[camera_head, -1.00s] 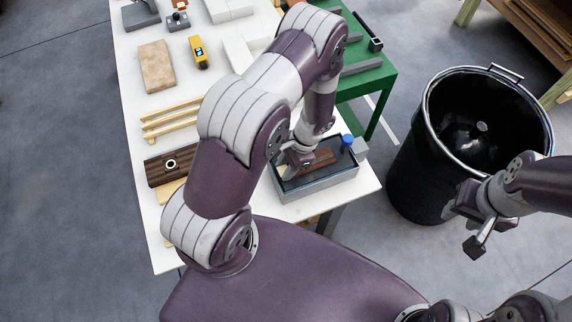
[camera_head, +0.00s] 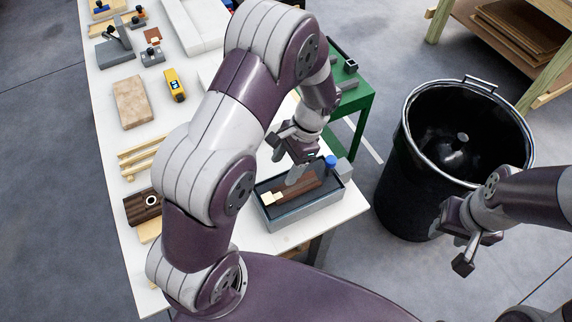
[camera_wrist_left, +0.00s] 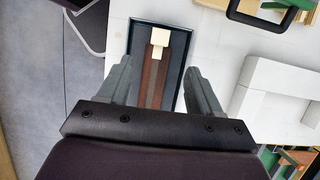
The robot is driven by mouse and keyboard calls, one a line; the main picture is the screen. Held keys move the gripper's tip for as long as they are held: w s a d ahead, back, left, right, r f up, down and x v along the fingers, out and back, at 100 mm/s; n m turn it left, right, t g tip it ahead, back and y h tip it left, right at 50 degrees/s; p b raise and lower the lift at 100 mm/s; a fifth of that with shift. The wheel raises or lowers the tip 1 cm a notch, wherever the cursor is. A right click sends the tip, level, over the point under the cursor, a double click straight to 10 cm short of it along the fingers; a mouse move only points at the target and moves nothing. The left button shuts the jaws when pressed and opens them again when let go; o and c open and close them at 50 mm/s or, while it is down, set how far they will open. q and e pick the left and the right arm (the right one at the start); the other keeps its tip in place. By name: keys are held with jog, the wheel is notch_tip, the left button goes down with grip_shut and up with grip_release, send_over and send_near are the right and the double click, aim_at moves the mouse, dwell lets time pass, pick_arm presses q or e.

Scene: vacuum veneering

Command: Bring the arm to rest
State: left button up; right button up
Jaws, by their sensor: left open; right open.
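My left gripper (camera_head: 291,164) is open and empty above the grey tray (camera_head: 268,222) at the near right part of the white table. In the left wrist view its two fingers (camera_wrist_left: 160,85) stand wide apart, with the tray (camera_wrist_left: 131,40) beyond them. In the tray lies a dark brown wooden piece (camera_head: 308,188) with a pale block (camera_head: 271,198) at one end; the pale block also shows in the left wrist view (camera_wrist_left: 160,37). My right gripper (camera_head: 462,242) is open and empty in front of the black bin, off the table.
A black bin (camera_head: 411,165) stands right of the table (camera_head: 108,85). A blue-capped item (camera_head: 331,162) is at the tray's far edge. Wooden strips, a dark block with a white ring (camera_head: 151,201), a tan block (camera_head: 132,102) and a yellow tool (camera_head: 175,85) lie left.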

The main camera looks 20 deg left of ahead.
pick_arm(q)
jog(key=shift+w+r, duration=0.1)
jog(key=shift+r, duration=0.15)
jog(key=s+r+n+t+h+b, duration=0.2)
jog(key=s+r+n+t+b, duration=0.1)
jog(key=s+n, duration=0.4)
jog(key=shift+s+a+r+n+t+h+b, duration=0.35)
jog(key=shift+s+t+b, duration=0.2)
jog(key=shift+t+b, duration=0.4)
jog(key=shift+w, duration=0.15)
